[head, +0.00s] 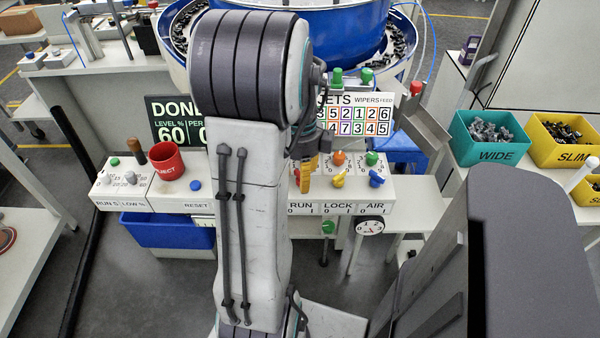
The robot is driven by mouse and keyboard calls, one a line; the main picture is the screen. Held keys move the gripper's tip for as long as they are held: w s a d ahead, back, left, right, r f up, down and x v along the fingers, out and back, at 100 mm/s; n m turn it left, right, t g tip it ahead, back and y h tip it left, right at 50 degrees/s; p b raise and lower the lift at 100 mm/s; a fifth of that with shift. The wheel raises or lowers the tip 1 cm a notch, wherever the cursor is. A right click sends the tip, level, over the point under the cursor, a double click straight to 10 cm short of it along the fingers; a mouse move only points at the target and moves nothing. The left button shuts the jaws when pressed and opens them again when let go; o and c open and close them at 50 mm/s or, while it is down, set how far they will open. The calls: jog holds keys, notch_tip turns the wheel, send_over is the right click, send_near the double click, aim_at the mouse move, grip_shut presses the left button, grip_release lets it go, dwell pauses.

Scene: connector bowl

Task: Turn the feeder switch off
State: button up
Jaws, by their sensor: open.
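The white control panel (350,192) in front of the blue bowl has labels RUN, LOCK and AIR, each with 0 and 1. A yellow knob (338,181) stands above LOCK and a blue knob (376,178) above AIR. Orange (338,158) and green (372,158) knobs sit behind them. No label reading feeder switch shows on these controls, so I cannot tell which it is.
A left panel (150,203) carries several small knobs and a red cup (167,161). The large blue bowl (340,35) stands behind. A sign (355,115) reads JETS, WIPERS and FEED. Teal (490,152) and yellow (562,152) bins stand right. A blue bin (165,232) is below.

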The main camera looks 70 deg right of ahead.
jog(key=shift+c, duration=0.3)
grip_shut()
jog(key=shift+n, duration=0.3)
jog(key=n, duration=0.4)
jog(key=shift+s, duration=0.1)
jog(key=n, duration=0.5)
jog(key=shift+s, duration=0.1)
jog(key=n, duration=0.4)
jog(key=shift+s, duration=0.1)
jog(key=shift+n, duration=2.1)
